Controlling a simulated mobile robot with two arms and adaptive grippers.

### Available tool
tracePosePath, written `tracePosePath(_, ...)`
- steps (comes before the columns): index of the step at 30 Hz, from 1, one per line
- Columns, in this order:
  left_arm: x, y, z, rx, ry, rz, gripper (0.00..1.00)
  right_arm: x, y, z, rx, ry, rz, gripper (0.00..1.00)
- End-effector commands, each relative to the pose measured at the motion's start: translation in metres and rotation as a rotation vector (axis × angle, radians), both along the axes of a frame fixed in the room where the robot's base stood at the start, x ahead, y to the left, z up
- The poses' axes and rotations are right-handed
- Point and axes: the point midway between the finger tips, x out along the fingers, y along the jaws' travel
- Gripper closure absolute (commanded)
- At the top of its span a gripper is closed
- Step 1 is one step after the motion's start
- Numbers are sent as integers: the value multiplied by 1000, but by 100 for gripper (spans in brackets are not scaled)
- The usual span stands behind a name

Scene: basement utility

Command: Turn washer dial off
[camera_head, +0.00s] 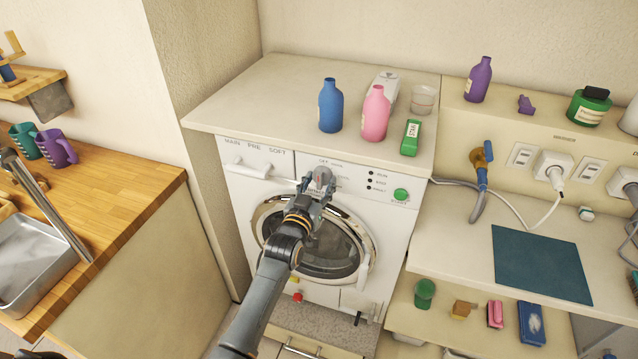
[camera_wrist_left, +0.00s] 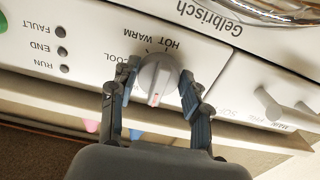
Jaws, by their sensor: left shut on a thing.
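The washer (camera_head: 235,195) is white with a round glass door. Its grey round dial (camera_head: 324,176) sits on the front panel, below a small "OFF" label in the head view. In the left wrist view the dial (camera_wrist_left: 156,72) shows a red mark on its lower edge, towards my palm, on the side away from the "HOT" and "WARM" print. My left gripper (camera_head: 317,186) is at the dial, with one finger on each side. Its fingers (camera_wrist_left: 159,84) are closed on the dial in the wrist view.
A blue bottle (camera_head: 330,108), a pink bottle (camera_head: 375,115) and a green box (camera_head: 411,138) stand on the worktop (camera_head: 262,100) above the panel. A green button (camera_head: 401,194) sits right of the dial. The washer door (camera_head: 330,245) is below, behind my left arm.

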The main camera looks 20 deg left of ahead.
Motion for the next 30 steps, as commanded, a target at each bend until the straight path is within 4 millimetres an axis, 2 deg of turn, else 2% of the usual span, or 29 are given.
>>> tracePosePath(6,0,0,-1,-4,2,0,84,0,0,0,0,0,0,60)
tracePosePath(7,0,0,-1,-4,2,0,49,0,0,0,0,0,0,60)
tracePosePath(9,0,0,-1,-4,2,0,34,0,0,0,0,0,0,60)
tracePosePath(10,0,0,-1,-4,2,0,31,0,0,0,0,0,0,60)
tracePosePath(22,-5,0,-1,-2,2,0,31,0,-2,0,-3,-1,1,60)
tracePosePath(26,-22,1,-2,-2,1,0,31,0,-2,0,-2,0,1,60)
tracePosePath(30,-51,2,-3,-2,4,0,31,0,-1,0,-1,0,0,60)
